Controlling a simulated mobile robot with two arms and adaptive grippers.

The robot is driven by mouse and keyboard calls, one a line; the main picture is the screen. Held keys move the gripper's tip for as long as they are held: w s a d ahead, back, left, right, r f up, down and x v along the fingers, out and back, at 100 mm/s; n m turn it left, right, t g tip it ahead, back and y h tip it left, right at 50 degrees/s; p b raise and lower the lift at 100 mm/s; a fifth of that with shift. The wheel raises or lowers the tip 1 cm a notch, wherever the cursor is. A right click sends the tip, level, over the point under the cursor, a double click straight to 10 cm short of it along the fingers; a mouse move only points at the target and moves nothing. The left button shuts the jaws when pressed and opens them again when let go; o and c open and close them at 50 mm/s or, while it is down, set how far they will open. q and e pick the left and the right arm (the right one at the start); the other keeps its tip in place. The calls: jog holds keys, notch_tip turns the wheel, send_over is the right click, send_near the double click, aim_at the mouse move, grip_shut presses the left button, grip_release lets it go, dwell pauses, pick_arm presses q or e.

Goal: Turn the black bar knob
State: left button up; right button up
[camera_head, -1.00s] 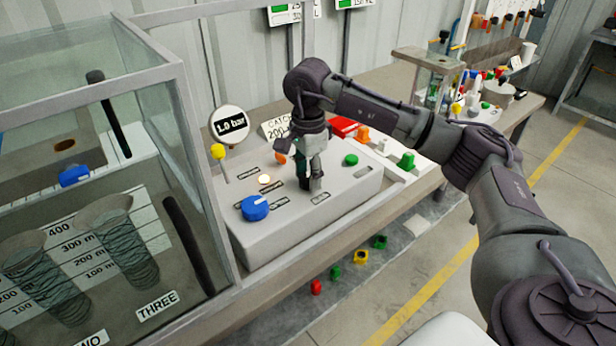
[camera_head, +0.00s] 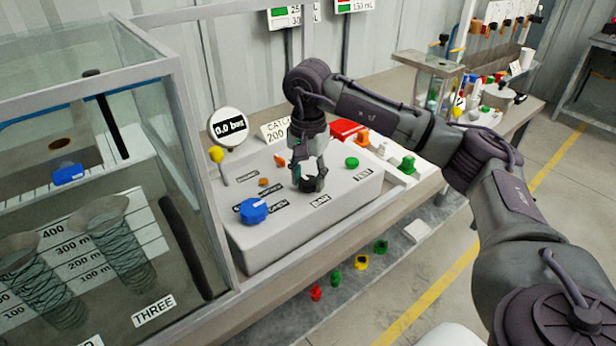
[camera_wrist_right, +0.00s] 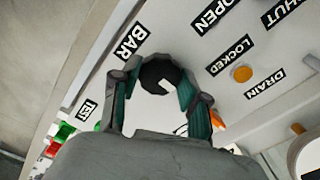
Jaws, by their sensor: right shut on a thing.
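The black bar knob (camera_head: 308,185) sits on top of the white control box (camera_head: 270,238), beside its BAR label. My right gripper (camera_head: 308,177) points down at it from above with a finger on each side, shut on the knob. In the right wrist view the dark round knob (camera_wrist_right: 160,72) shows between the two fingers, with a white mark near its lower edge. The fingers partly hide it. The round gauge (camera_head: 229,127) behind the box reads 0.0 bar. My left gripper is not in view.
A glass tank (camera_head: 185,245) stands at the left. Red, orange and green parts lie to the right.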

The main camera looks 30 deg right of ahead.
aim_at(308, 180)
jog(key=shift+r, duration=0.1)
jog(key=o, duration=1.1)
jog(key=shift+o, duration=0.2)
notch_tip(308, 180, up, 12)
dwell(0.3)
